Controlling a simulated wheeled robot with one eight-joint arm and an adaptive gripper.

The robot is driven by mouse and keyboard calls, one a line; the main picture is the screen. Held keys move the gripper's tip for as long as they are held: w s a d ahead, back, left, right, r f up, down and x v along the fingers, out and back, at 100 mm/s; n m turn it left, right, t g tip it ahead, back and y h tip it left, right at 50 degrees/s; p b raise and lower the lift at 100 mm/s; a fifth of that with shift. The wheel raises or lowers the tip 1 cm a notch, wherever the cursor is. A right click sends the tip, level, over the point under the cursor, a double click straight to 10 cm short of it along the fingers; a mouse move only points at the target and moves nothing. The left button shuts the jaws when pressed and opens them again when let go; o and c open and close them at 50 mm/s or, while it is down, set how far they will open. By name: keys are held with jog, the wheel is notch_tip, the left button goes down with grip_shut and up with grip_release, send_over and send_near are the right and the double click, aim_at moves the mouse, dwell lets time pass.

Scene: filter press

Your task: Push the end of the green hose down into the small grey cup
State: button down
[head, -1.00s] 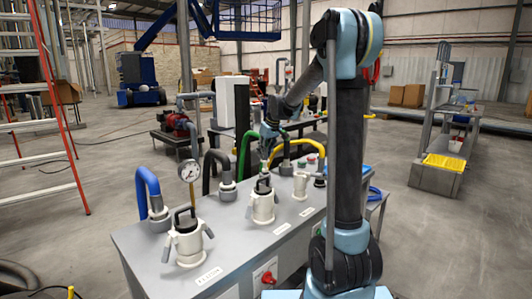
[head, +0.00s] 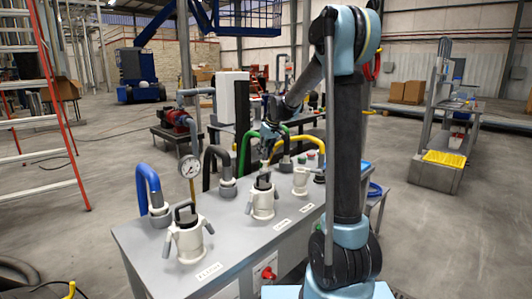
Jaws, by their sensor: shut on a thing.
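The green hose (head: 242,154) arches up behind the grey bench top, at the middle of the head view. My gripper (head: 266,158) points down there and appears closed on the hose. It covers part of the arch, and the hose's end is hard to make out. A small grey cup (head: 285,166) stands just right of my gripper, on the bench behind the white fittings. Whether the hose end is in it or above it, I cannot tell.
A blue hose (head: 147,178), a black hose (head: 208,168) and a yellow hose (head: 303,143) arch beside it. White fittings with black handles (head: 263,201) stand in front of my gripper.

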jog(key=shift+f, duration=1.4)
jog(key=c, duration=1.3)
grip_release()
jog(key=shift+r, duration=0.1)
jog(key=v, duration=1.2)
jog(key=s+d+f+m, duration=0.1)
jog(key=s+d+f, duration=0.15)
jog(key=s, duration=0.45)
jog(key=s+d+f+m+h, duration=0.1)
jog(key=s+d, duration=0.3)
jog(key=s, duration=0.4)
jog(key=s+d+f+m, duration=0.1)
jog(key=s+d, duration=0.3)
jog(key=s, duration=0.3)
jog(key=s+d+f+m, duration=0.1)
jog(key=s+f, duration=0.3)
jog(key=s, duration=0.2)
jog(key=s+d+f+m+g+h, duration=0.1)
jog(key=s+d+f, duration=0.1)
jog(key=s+f, duration=0.3)
jog(key=s+d+f+m, duration=0.2)
jog(key=s+f, duration=0.3)
jog(key=s, duration=0.4)
jog(key=shift+d+f+g+h, duration=0.15)
jog(key=shift+d+g+h, duration=0.05)
jog(key=shift+g+h, duration=0.1)
